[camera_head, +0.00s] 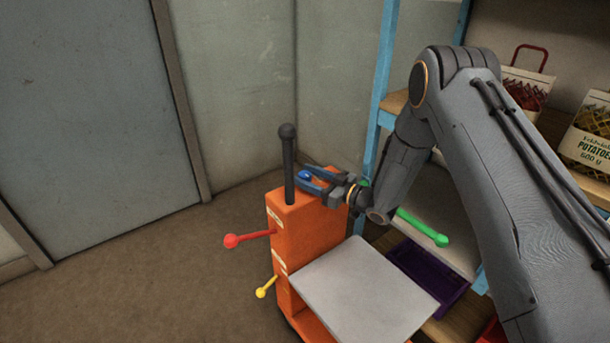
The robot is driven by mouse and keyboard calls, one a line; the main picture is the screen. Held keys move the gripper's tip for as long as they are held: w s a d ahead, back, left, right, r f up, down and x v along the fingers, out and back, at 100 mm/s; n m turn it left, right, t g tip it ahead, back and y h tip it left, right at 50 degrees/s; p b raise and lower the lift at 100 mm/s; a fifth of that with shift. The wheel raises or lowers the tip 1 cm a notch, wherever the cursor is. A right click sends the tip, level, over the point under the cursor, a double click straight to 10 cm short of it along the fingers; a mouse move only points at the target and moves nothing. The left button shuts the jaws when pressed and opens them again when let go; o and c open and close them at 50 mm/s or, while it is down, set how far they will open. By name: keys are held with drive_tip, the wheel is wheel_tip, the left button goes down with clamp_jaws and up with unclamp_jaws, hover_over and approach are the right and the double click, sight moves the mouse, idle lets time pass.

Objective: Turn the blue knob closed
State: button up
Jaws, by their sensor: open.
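The blue knob (305,175) shows as a small rounded blue piece above the top of the orange column (304,236). My gripper (308,179) comes in from the right, over the column's top. Its two dark blue-grey fingers are open, with the knob between or just beside them. I cannot tell whether a finger touches the knob. The knob's lower part and any marking of its position are hidden by the fingers.
A black lever (289,165) stands upright beside my fingers. A grey platform (365,290) lies in front. Shelves with sacks (588,138) stand right; floor at left is clear.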

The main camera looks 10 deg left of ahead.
drive_tip(key=shift+w+a, duration=0.1)
drive_tip(key=c, duration=1)
drive_tip(key=shift+c, duration=0.2)
drive_tip(key=shift+t, duration=0.3)
drive_tip(key=shift+a+m+t+h+p, duration=0.1)
drive_tip(key=shift+m+t+h+p, duration=0.65)
drive_tip(key=shift+m+t, duration=0.3)
drive_tip(key=m+t+h, duration=0.2)
drive_tip(key=t, duration=0.1)
drive_tip(key=shift+p, duration=0.3)
drive_tip(key=shift+m+t+h, duration=1.55)
drive_tip(key=shift+m+h, duration=0.2)
drive_tip(key=shift+h, duration=0.4)
